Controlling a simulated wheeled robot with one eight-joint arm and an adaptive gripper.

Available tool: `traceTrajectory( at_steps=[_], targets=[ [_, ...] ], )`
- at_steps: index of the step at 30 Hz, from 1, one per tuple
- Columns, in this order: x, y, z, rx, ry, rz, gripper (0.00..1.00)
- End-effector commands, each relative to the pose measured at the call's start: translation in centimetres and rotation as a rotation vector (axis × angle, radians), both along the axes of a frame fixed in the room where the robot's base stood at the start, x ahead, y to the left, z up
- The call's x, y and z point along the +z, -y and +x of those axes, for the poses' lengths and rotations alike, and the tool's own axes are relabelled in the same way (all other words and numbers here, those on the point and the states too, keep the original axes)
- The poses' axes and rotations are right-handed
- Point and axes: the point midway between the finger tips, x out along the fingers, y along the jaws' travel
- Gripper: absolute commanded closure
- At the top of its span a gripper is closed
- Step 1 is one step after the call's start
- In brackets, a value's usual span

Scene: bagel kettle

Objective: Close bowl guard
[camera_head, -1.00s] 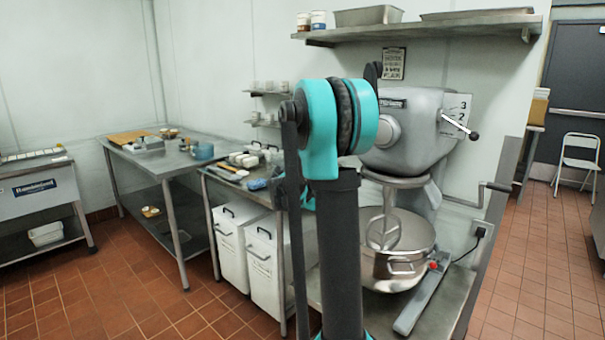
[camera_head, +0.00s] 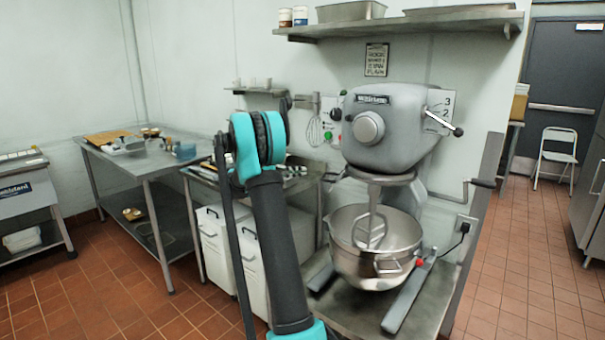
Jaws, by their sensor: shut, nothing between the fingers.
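The grey stand mixer (camera_head: 388,138) stands on a metal table against the wall, right of centre. Its steel bowl (camera_head: 365,262) sits below the head, with a flat beater (camera_head: 370,230) hanging down into it. I cannot make out a separate bowl guard around the bowl's top. My arm, with teal joints and a dark link, rises in front, left of the mixer and apart from it in the picture. My gripper is not in view.
The mixer's table (camera_head: 375,318) has a bare front edge. White bins (camera_head: 215,245) stand under the worktable to the left. A wall shelf (camera_head: 400,24) hangs above the mixer. Open tiled floor (camera_head: 520,270) lies to the right.

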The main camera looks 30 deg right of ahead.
Motion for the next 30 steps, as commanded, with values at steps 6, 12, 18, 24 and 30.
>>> traceTrajectory(
  at_steps=[6, 12, 18, 24, 30],
  targets=[
    [-0.2, 4.2, -1.1, -0.002, 0.000, 0.002, 1.00],
    [-0.4, 7.9, -2.0, -0.002, 0.000, 0.002, 1.00],
    [0.0, 6.7, -4.1, 0.003, 0.001, 0.002, 1.00],
    [0.1, 6.1, -5.2, 0.001, 0.001, 0.002, 1.00],
    [0.1, 6.0, -5.3, 0.001, 0.001, 0.002, 1.00]
  ],
)
